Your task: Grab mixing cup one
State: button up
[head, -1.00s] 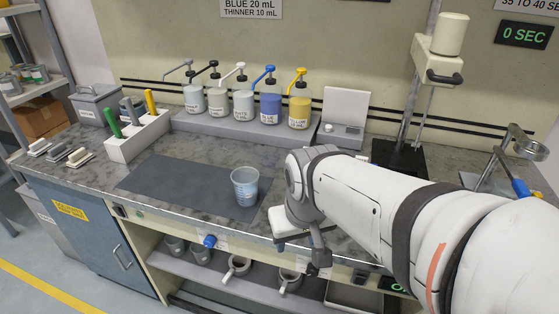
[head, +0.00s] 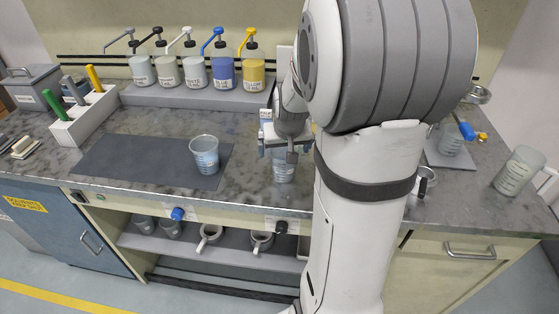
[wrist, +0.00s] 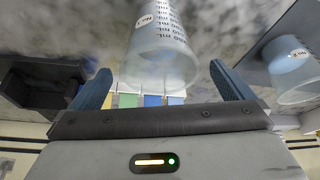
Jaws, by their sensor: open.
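A clear mixing cup with printed measuring marks and a label that seems to read No.1 (wrist: 160,50) stands in front of my gripper in the wrist view, lined up between the two blue fingers. In the head view this cup (head: 283,171) is on the counter right of the dark mat, its upper part hidden by my gripper (head: 279,150). My gripper is open, with a finger to each side; I cannot tell how far the cup reaches between them. A second cup (head: 205,156), apparently labelled No.2, stands on the mat and shows at the right of the wrist view (wrist: 290,68).
Several pump bottles (head: 222,72) stand on a grey riser (head: 190,96) behind. A white holder with coloured handles (head: 88,118) is at left. More cups (head: 517,171) stand at right. The mat (head: 125,160) is clear left of the second cup.

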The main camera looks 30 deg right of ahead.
aim_at(283, 154)
jog(key=shift+x, duration=1.85)
jog(key=shift+c, duration=0.3)
jog(key=c, duration=1.1)
jog(key=shift+r, duration=0.1)
